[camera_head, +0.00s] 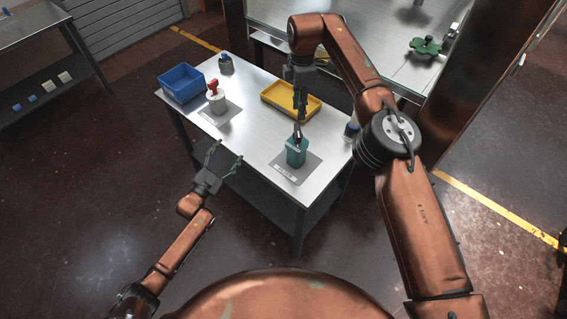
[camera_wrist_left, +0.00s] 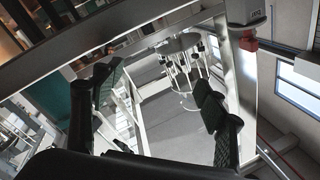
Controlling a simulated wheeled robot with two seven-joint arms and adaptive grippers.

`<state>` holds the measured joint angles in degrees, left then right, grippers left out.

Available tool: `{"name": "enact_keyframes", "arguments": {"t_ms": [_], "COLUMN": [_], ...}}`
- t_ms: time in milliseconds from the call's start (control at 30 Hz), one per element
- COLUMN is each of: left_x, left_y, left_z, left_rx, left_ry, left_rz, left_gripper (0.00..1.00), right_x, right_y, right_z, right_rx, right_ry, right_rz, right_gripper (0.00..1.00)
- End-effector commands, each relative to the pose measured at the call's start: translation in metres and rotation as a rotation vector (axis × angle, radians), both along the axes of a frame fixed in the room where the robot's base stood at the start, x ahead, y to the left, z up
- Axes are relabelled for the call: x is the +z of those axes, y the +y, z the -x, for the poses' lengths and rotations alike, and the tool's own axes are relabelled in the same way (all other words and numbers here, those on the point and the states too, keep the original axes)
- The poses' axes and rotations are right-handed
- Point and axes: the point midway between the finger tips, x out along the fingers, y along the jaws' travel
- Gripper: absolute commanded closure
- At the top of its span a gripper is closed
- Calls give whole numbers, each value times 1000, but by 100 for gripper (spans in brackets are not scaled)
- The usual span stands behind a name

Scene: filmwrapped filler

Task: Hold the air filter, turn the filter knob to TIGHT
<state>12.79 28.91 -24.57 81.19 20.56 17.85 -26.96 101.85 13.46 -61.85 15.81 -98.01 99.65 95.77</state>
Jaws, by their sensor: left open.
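A teal block-like body (camera_head: 296,155) stands on a grey labelled mat near the table's front right corner. A white cylinder with a red knob-like top (camera_head: 217,101) stands on another grey mat further left. Contact and finger gap are unclear. My left gripper (camera_head: 227,153) is open and empty, off the table's front left edge. Its spread fingers show in the left wrist view (camera_wrist_left: 155,115).
A blue bin (camera_head: 181,84) sits at the table's far left corner and a yellow tray (camera_head: 291,101) at the back. A small dark jar (camera_head: 226,64) and a blue-topped container (camera_head: 351,131) stand at the edges. The table's front middle is clear.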

Motion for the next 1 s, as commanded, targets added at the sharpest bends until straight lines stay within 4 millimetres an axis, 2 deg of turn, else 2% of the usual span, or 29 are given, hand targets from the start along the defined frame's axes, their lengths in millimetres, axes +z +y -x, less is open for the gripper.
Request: {"name": "enact_keyframes", "arguments": {"t_ms": [33,100,200,300,400,500,667,767,1000], "left_x": [14,7,8,11,15,19,22,23,23], "left_y": [-17,-56,-104,-148,-183,-206,-223,-230,-251], "left_z": [-1,6,15,25,36,44,47,40,10], "left_rx": [-27,-70,-124,-170,-206,-229,-243,-245,-245], "left_ry": [-13,66,161,252,328,382,420,423,423], "left_rz": [22,113,227,327,410,465,505,507,507], "left_gripper": [33,33,33,33,33,33,33,33,33], "right_x": [0,0,0,0,0,0,0,0,0], "right_y": [0,0,0,0,0,0,0,0,0], "right_z": [0,0,0,0,0,0,0,0,0], "right_rx": [0,0,0,0,0,0,0,0,0], "right_ry": [0,0,0,0,0,0,0,0,0], "right_rz": [0,0,0,0,0,0,0,0,0], "right_gripper": [71,71,71,71,71,71,71,71,71]}}
